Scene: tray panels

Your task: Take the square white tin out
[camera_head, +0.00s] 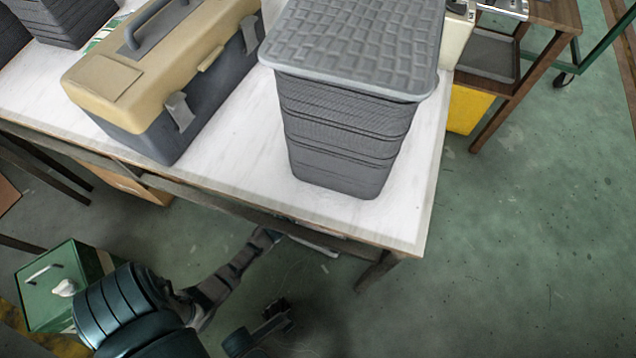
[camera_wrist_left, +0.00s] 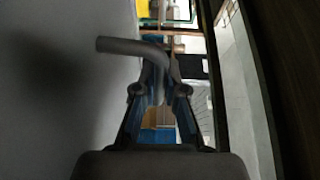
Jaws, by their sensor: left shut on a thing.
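I cannot make out a square white tin in either view. My left gripper (camera_wrist_left: 160,75) is shut on a curved grey handle (camera_wrist_left: 125,46) that stands out from a plain pale panel (camera_wrist_left: 45,90) in the left wrist view. In the head view my left arm comes in at the bottom left. Its dark gripper (camera_head: 268,236) reaches up to just below the front edge of the table, where a sliver of a pale part (camera_head: 318,246) shows. What lies behind the panel is hidden.
On the white table (camera_head: 235,165) stand a beige and grey toolbox (camera_head: 165,75) and a lidded dark grey basket (camera_head: 340,130). A green box (camera_head: 60,285) is at the lower left. A brown shelf (camera_head: 540,75) stands at the right. Green floor (camera_head: 530,220) is clear on the right.

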